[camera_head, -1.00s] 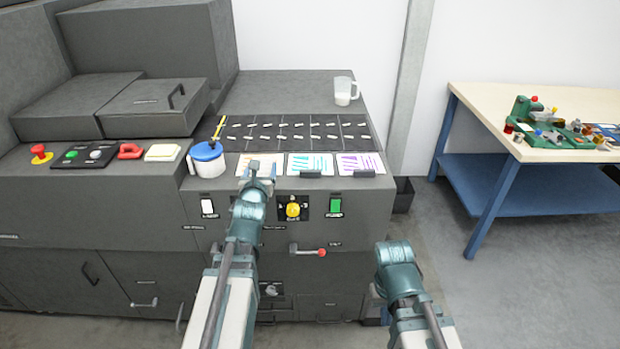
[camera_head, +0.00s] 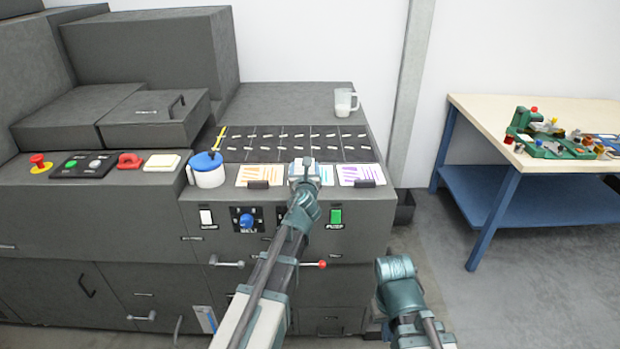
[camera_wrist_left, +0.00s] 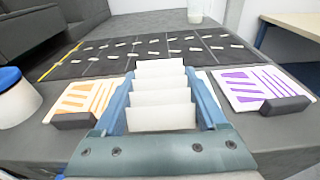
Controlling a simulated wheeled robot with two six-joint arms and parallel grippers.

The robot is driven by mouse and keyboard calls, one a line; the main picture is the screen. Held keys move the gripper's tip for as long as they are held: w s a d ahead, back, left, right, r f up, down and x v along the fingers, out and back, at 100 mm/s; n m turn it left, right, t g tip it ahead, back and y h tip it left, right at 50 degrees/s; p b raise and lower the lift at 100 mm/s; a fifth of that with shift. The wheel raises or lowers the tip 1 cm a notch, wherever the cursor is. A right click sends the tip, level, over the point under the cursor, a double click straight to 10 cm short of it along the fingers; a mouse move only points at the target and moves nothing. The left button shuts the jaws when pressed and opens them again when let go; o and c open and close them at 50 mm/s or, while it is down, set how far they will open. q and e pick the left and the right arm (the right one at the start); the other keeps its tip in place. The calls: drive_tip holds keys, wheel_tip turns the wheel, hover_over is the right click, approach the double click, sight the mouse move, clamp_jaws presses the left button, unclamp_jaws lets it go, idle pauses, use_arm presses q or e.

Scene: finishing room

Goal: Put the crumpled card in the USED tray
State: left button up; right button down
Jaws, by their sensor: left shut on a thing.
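My left gripper (camera_head: 304,168) is over the front ledge of the grey machine, in front of the middle printed card (camera_head: 327,175), which it partly covers. In the left wrist view the blue jaws (camera_wrist_left: 165,95) are shut on a white, pleated piece, the crumpled card (camera_wrist_left: 160,97). It looks held above the ledge; any contact beneath is hidden. My right gripper (camera_head: 397,280) is low at the right, in front of the machine; its fingers are not clear. I cannot make out a tray marked USED.
An orange-striped card (camera_head: 260,175) and a purple-striped card (camera_head: 360,174) lie either side of the left gripper, each with a dark clip. A blue-lidded pot (camera_head: 207,175) stands left. A clear jug (camera_head: 345,103) stands behind the dark slotted panel. A workbench (camera_head: 470,103) is right.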

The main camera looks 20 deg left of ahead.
use_arm(q)
drive_tip(key=shift+w+d, duration=0.35)
drive_tip(key=shift+w, duration=0.05)
drive_tip(key=f+b, duration=0.4)
drive_tip(key=shift+w+d, duration=0.3)
drive_tip(key=shift+r, duration=0.15)
drive_tip(key=o, duration=1.2)
drive_tip(key=shift+o, duration=0.2)
